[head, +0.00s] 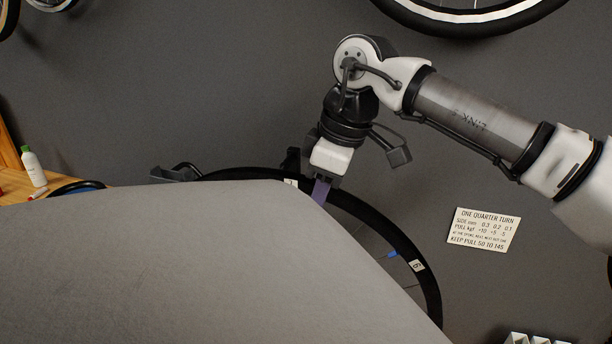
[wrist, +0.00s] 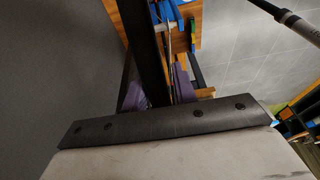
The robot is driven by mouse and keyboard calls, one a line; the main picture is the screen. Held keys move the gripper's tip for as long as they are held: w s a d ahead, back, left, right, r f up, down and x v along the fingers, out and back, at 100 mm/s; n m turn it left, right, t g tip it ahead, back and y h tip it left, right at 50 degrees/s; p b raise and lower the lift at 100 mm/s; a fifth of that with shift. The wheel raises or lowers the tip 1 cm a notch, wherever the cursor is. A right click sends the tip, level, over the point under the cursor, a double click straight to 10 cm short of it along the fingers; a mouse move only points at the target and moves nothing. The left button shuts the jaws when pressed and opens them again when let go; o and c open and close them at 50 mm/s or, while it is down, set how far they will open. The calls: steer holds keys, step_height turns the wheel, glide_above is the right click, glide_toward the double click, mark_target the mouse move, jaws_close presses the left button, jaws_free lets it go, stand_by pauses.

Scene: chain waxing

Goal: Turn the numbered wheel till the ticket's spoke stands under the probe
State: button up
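The wheel (head: 430,292) shows in the head view as a black-tyred arc with thin spokes. A white tag reading 6 (head: 417,265) sits on its right side; a blue mark (head: 392,254) is on a spoke nearby. Another pale tag (head: 291,183) is at the top, its number unreadable. My gripper (head: 321,190) points down at the upper rim. In the wrist view its purple fingers (wrist: 159,92) stand either side of the black tyre (wrist: 146,45); whether they press on it is unclear. I cannot identify the probe or the ticket; the wheel's lower left is hidden.
A large grey surface (head: 180,265) fills the lower left. A dark grey bracket-like part (head: 175,173) is left of the wheel. A sign (head: 484,230) headed ONE QUARTER TURN hangs on the wall. A wooden bench with a white bottle (head: 34,168) is far left.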

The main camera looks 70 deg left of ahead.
steer(key=o, duration=0.5)
steer(key=shift+w+d, duration=0.1)
steer(key=shift+w, duration=0.1)
steer(key=v, duration=1)
steer(key=shift+r, duration=0.1)
